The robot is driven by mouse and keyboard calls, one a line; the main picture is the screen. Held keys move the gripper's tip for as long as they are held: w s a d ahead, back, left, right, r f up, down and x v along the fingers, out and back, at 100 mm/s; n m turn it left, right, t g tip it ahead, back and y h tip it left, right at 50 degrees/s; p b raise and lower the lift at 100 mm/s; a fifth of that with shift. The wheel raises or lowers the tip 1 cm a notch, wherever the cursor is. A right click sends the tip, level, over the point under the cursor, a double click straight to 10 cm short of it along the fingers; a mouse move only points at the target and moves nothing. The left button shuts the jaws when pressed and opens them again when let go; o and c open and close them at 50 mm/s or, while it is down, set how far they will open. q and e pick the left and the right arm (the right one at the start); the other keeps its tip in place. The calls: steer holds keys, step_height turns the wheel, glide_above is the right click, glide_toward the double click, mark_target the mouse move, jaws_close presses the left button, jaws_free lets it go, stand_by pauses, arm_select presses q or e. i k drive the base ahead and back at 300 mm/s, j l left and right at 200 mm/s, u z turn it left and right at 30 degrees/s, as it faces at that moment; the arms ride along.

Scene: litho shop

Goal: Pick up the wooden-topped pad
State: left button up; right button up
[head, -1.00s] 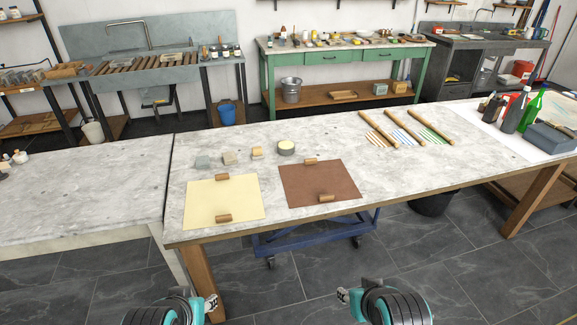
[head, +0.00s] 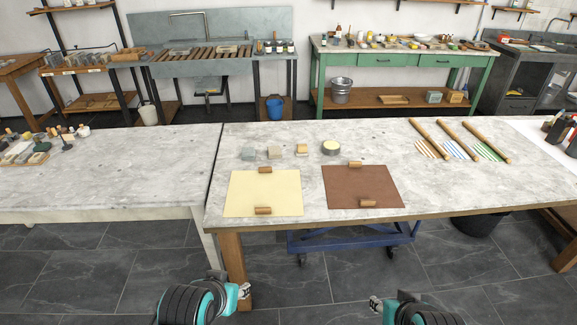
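Small blocks stand in a row at the back of the marble-topped table (head: 400,190). One is a small block with a tan, wood-like top (head: 302,150), which may be the wooden-topped pad; it is too small to be sure. To its left are a beige-grey block (head: 274,152) and a grey block (head: 249,154); to its right is a round tin with a cream top (head: 331,147). My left gripper (head: 244,291) and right gripper (head: 376,304) are low in front of the table, apart from all these objects. Their finger opening cannot be made out.
A cream sheet (head: 264,192) and a brown sheet (head: 360,187), each with wooden pieces at its edges, lie in front of the blocks. Wooden bars (head: 460,140) lie to the right. The left table (head: 110,175) holds small tools at its far left; its middle is clear.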

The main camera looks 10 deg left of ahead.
mark_target(302, 150)
steer(key=i+z, duration=0.15)
steer(key=i, duration=0.45)
steer(key=i+z, duration=0.15)
steer(key=i, duration=0.4)
steer(key=i+j+z, duration=0.2)
steer(key=i, duration=0.4)
